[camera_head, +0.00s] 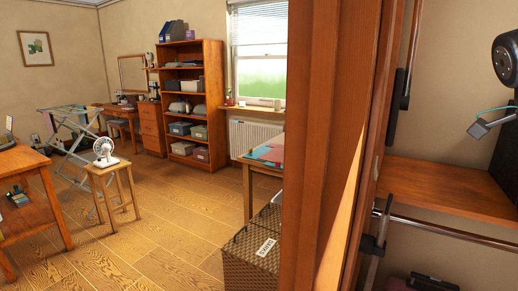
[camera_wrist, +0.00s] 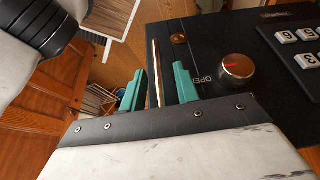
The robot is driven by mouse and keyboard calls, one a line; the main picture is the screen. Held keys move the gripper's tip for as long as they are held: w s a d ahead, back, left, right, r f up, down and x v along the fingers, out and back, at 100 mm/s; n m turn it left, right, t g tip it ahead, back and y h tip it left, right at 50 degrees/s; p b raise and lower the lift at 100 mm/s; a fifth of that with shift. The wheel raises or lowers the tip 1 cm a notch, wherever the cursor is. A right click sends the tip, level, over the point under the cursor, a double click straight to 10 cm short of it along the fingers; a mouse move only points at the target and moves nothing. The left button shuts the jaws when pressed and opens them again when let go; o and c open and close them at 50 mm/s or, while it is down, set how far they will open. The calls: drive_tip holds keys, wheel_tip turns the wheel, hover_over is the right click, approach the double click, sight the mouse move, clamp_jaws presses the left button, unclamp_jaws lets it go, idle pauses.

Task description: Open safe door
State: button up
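The safe's black front (camera_wrist: 215,40) fills the right half of the wrist view. It carries a round metal knob (camera_wrist: 237,70) with a red mark, the letters OPEN beside it, and a keypad (camera_wrist: 305,50) with white keys. A thin upright metal bar (camera_wrist: 156,75), a handle or door edge, stands at the front's left side. My gripper (camera_wrist: 159,88) is open, with one teal finger on each side of this bar. I cannot tell whether either finger touches it. In the head view, a dark panel (camera_head: 507,150), likely the safe, is cut off at the right edge.
A wooden shelf (camera_head: 450,186) and a metal rail (camera_head: 450,233) lie inside the closet. A tall wooden panel (camera_head: 325,140) stands left of it. A wicker box (camera_head: 252,255) and a stool with a fan (camera_head: 104,152) stand on the floor, which is otherwise mostly clear.

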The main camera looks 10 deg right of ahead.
drive_tip(key=v, duration=0.7)
drive_tip(key=shift+r, duration=0.35)
drive_tip(key=shift+w+a, duration=0.1)
drive_tip(key=shift+w, duration=0.05)
